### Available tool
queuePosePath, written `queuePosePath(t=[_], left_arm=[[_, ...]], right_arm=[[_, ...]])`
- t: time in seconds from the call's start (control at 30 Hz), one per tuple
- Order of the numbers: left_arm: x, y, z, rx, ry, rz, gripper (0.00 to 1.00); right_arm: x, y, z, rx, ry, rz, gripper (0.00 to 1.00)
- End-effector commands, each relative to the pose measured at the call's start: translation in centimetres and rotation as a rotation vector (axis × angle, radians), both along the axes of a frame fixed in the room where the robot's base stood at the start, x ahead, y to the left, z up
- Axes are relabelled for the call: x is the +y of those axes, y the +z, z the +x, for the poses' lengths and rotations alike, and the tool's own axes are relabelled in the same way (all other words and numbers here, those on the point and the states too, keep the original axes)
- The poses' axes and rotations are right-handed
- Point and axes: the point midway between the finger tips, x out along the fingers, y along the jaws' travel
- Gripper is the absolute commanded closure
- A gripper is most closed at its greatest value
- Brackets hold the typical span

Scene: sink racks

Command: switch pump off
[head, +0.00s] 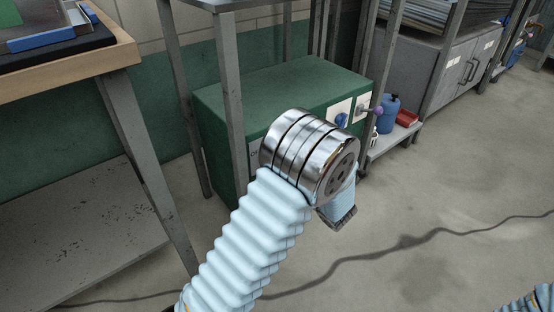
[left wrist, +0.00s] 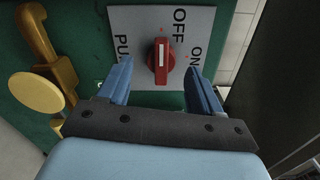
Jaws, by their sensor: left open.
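The red pump knob (left wrist: 161,66) with a white mark sits on a grey switch panel (left wrist: 140,22) in the left wrist view. The panel shows OFF, ON and a partly hidden word starting PU. The mark runs up and down in that picture. My left gripper (left wrist: 160,72) is open, with one blue finger on each side of the knob and a visible gap on both sides. In the head view my left wrist covers most of the front of the green cabinet (head: 270,90), the knob and the fingers. My right gripper is out of view.
A brass-coloured handle (left wrist: 50,55) and a pale yellow disc (left wrist: 36,92) stand left of the panel in the wrist view. A metal rack post (head: 231,90) rises close to my arm. A blue jug (head: 387,113) stands on a low shelf; a cable (head: 400,245) crosses the floor.

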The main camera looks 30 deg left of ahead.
Motion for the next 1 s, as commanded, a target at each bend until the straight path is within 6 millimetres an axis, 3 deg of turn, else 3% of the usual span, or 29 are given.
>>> queuePosePath(t=[0.3,0.5,1.0], left_arm=[[-7.2,0.2,-2.9,0.0,-0.005,0.001,0.35],[-10.2,0.1,-4.2,-0.001,-0.001,0.002,0.35],[-11.1,0.0,-4.6,0.0,0.0,0.0,0.35]], right_arm=[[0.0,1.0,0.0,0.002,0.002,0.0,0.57],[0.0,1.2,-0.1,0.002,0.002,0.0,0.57],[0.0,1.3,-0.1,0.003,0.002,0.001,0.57]])
